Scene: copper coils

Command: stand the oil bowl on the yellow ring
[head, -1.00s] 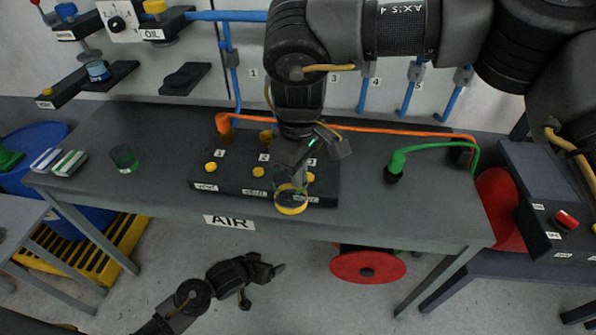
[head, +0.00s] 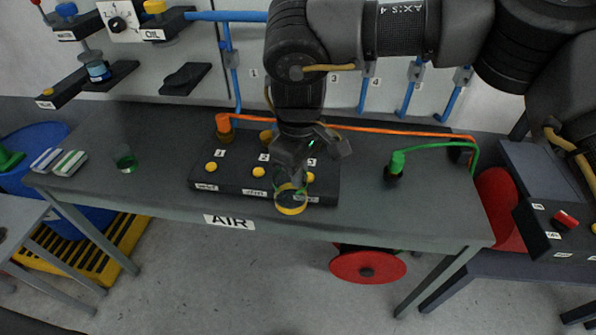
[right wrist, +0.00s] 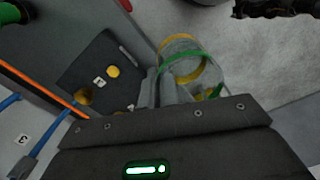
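A clear, cup-like bowl, apparently the oil bowl (head: 291,195), is at my right gripper (head: 291,181), in front of the black block's right part. It looks upright. A yellow ring (head: 291,210) shows at its lower end; I cannot tell whether it belongs to the bowl or lies beneath it. In the right wrist view, the bowl (right wrist: 207,72) shows a green band and the yellow ring (right wrist: 165,62). The right fingers (right wrist: 165,88) are close together at its wall and seem shut on it. My left gripper is out of view.
The black block (head: 225,175) carries several yellow buttons. A clear cup with green at its base (head: 126,163) stands on the bench's left. A green-capped hose fitting (head: 397,163) and an orange hose are behind and right. The front bench edge is near the bowl.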

